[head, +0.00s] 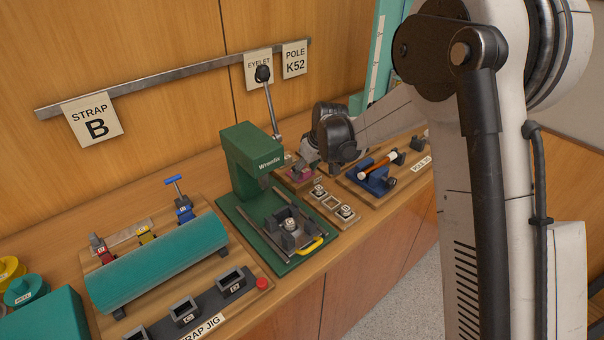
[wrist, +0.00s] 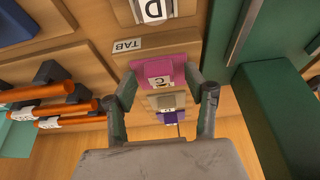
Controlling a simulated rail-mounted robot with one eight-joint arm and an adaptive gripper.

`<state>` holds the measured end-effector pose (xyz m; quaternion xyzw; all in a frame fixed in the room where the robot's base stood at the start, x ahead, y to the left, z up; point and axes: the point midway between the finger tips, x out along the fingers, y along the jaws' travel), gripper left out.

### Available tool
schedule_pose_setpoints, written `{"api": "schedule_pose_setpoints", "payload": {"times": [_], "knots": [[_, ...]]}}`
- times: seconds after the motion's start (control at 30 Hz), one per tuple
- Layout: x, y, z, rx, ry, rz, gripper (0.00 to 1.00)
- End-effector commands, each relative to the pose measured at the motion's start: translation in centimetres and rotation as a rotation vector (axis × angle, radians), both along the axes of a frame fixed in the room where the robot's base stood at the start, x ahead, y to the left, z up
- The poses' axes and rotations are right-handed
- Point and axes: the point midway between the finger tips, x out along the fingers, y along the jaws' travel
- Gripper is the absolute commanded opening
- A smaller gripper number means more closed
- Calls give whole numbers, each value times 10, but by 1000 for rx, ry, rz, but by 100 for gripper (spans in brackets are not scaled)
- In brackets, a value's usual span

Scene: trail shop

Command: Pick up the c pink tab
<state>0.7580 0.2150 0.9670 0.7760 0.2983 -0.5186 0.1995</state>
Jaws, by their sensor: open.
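The pink tab marked C (wrist: 160,72) lies in the upper middle of the wrist view, on a wooden board beside a "TAB" label (wrist: 127,44). My gripper (wrist: 162,80) is open, with one finger on each side of the pink tab. Whether the fingers touch it, I cannot tell. In the head view, pink (head: 299,175) shows under my gripper (head: 308,166), right of the green press; my gripper partly covers that spot.
In the wrist view, a pale tab (wrist: 165,101) and a purple tab (wrist: 173,118) sit in line with the pink one. A block marked D (wrist: 152,10) is on the other side. The green press (head: 247,160) stands close by. Orange rods (wrist: 65,112) lie left.

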Motion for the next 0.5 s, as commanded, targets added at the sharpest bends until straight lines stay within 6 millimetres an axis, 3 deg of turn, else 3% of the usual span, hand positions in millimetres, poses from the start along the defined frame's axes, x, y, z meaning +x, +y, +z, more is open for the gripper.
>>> {"api": "schedule_pose_setpoints", "payload": {"times": [0.2,0.5], "knots": [[0,0,-1,0,0,0,49],[0,0,0,0,0,0,9]]}}
